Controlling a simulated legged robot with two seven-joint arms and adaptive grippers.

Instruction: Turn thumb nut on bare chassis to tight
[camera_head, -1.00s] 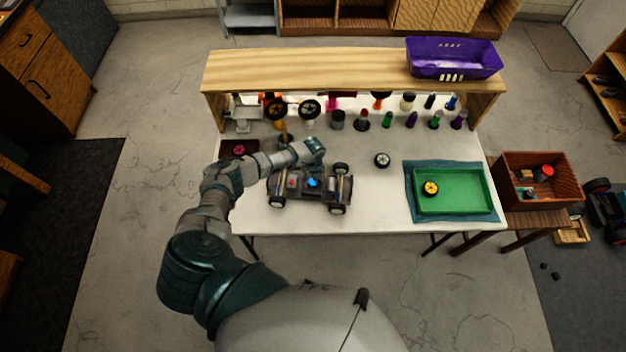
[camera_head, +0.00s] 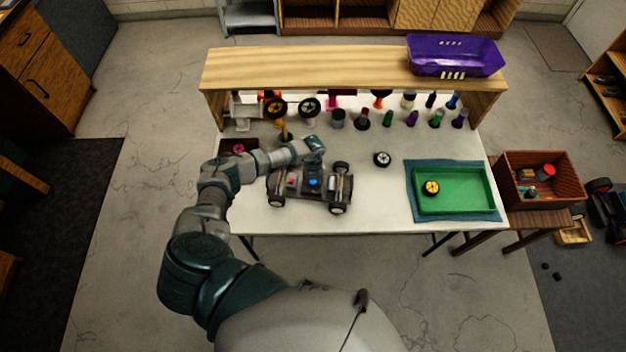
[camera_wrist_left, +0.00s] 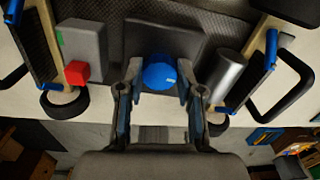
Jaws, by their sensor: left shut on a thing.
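The bare chassis (camera_head: 300,190) stands on the white table with its wheels on. In the left wrist view its dark deck (camera_wrist_left: 215,50) carries a blue thumb nut (camera_wrist_left: 160,73), a grey box, a red block and a silver cylinder. The nut also shows as a small blue spot in the head view (camera_head: 313,182). My left gripper (camera_wrist_left: 158,92) is over the chassis with a finger on each side of the blue nut, shut on it. In the head view the left gripper (camera_head: 316,160) partly covers the chassis's far edge. My right gripper is not in view.
A green tray (camera_head: 480,207) with a yellow-hubbed wheel lies at the right on a blue mat. A loose wheel (camera_head: 382,159) lies between chassis and tray. Bottles and wheels stand under the wooden shelf (camera_head: 330,68); a purple bin (camera_head: 455,55) sits on top.

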